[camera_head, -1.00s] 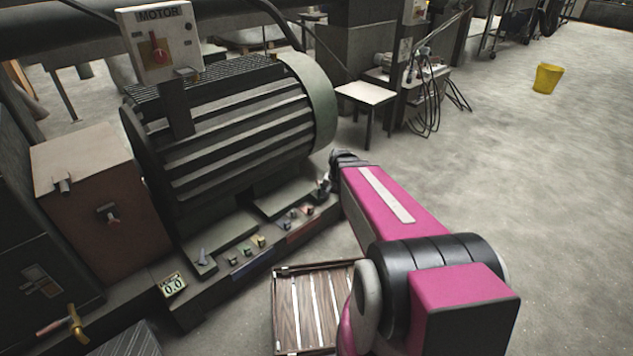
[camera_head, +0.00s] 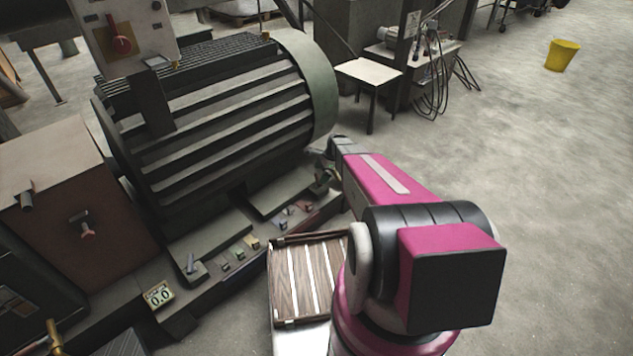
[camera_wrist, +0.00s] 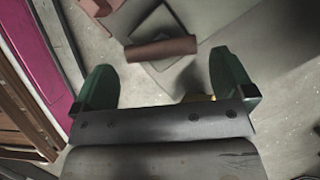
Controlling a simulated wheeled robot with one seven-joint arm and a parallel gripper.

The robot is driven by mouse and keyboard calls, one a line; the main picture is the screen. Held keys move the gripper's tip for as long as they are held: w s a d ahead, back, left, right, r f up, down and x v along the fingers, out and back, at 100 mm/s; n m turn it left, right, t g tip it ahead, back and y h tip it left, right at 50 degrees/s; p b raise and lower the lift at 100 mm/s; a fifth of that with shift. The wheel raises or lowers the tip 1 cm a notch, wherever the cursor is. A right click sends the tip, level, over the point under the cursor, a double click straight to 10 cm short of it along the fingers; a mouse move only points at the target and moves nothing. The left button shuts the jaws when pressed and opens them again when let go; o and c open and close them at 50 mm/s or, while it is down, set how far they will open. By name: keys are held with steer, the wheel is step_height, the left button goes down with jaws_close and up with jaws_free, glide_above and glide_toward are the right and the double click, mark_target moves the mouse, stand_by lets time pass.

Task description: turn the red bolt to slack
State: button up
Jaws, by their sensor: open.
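A dull red cylinder (camera_wrist: 160,50), apparently the red bolt's handle, lies crosswise ahead of my gripper (camera_wrist: 165,82) in the wrist view, on a grey plate. The gripper's two green fingers are spread wide with nothing held between them. The cylinder is beyond their tips, and I cannot tell how far. In the head view, my gripper is by the near right foot of the large motor (camera_head: 215,125), mostly hidden by my pink arm. The red bolt cannot be made out there.
Several small coloured pieces (camera_head: 252,243) line the base rail. A yellow bucket (camera_head: 562,55) stands far right on open floor.

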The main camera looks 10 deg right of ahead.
mark_target(318, 178)
steer(key=x, duration=0.6)
steer(key=c, duration=0.7)
